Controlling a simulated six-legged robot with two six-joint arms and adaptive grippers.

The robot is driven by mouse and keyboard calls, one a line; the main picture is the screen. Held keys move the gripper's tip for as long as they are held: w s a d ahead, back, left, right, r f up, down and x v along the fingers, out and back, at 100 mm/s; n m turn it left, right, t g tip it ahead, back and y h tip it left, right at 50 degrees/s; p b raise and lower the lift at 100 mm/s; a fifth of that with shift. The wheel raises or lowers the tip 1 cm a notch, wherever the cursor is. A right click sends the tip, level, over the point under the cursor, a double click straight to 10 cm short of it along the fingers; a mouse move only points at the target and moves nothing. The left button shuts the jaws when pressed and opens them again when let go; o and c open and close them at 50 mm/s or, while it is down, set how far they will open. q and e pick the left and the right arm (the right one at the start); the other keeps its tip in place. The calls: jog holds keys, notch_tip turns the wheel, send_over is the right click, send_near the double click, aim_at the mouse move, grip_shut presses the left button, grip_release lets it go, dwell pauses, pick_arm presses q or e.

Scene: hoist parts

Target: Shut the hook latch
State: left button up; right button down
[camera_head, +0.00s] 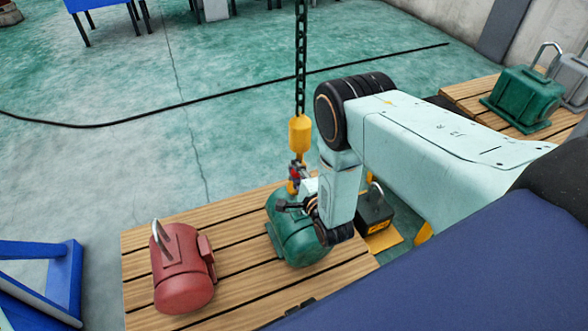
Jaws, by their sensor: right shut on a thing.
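A yellow hook block (300,135) hangs on a dark chain (301,60). Its hook (293,186) is low over a green motor (299,240) on a wooden pallet. A small red and grey part (296,171) shows at the top of the hook; I cannot tell whether the latch is open. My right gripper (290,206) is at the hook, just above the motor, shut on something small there. Its fingers and wrist hide the contact, and which part of the hook it grips is unclear. The motor's lifting eye is not clearly seen. My left gripper is not in view.
A red motor (183,270) with a lifting loop lies on the pallet (140,241) to the left. A black box (374,212) stands right of my wrist. Another green motor (524,97) sits on a far pallet. A blue frame (65,280) stands lower left.

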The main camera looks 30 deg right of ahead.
jog(key=shift+r, duration=0.15)
jog(key=c, duration=1)
grip_release()
